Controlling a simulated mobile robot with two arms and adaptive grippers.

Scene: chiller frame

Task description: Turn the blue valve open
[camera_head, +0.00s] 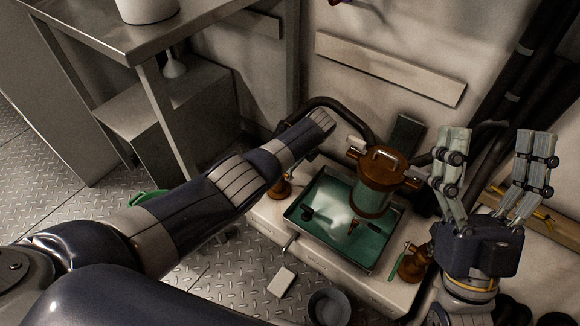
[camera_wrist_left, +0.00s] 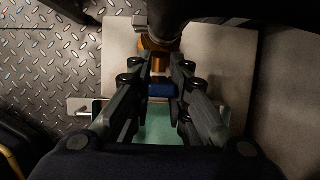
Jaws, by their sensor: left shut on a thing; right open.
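In the left wrist view, the blue valve handle (camera_wrist_left: 161,90) sits between the fingers of my left gripper (camera_wrist_left: 163,66), which is shut on it. The valve's brass body (camera_wrist_left: 160,62) shows just beyond the fingers. In the head view my left arm covers the blue handle and the left gripper; only a brass fitting (camera_head: 281,187) shows below the arm, at the left side of the tray. My right gripper (camera_head: 494,150) is open and empty, fingers pointing up, at the right. How far the valve is turned cannot be told.
A metal tray (camera_head: 367,264) with a teal inside sits on a pale base. A brass and teal canister (camera_head: 377,188) stands over it. A second brass valve with a green handle (camera_head: 397,262) is near my right arm. A steel table (camera_head: 100,38) stands at upper left; dark pipes run behind.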

